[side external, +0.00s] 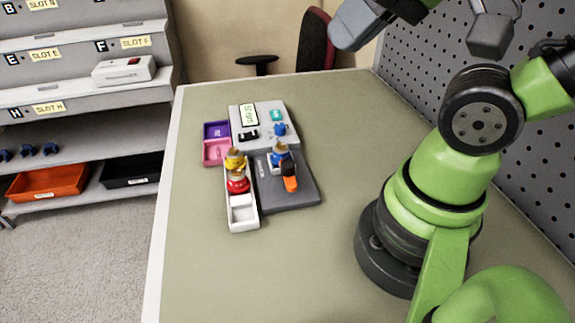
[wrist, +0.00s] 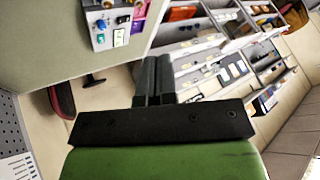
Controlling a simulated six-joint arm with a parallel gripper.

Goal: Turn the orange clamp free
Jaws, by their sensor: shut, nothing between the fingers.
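The orange clamp (side external: 290,183) shows in the side external view, on the dark grey plate (side external: 300,197) at the front of the pump station. It sits against a small blue and white fitting (side external: 279,160) with a brownish top. My gripper (wrist: 153,72) shows in the wrist view with its two black fingers together and nothing between them. It is well away from the clamp, and the clamp cannot be made out in the wrist view.
The light grey pump unit (side external: 264,125) has a display and blue and teal parts. Purple (side external: 216,130) and pink (side external: 216,152) trays stand left of it. A white holder (side external: 243,213) carries red and yellow parts. Shelves (side external: 85,85) stand left; the table (side external: 330,115) is otherwise clear.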

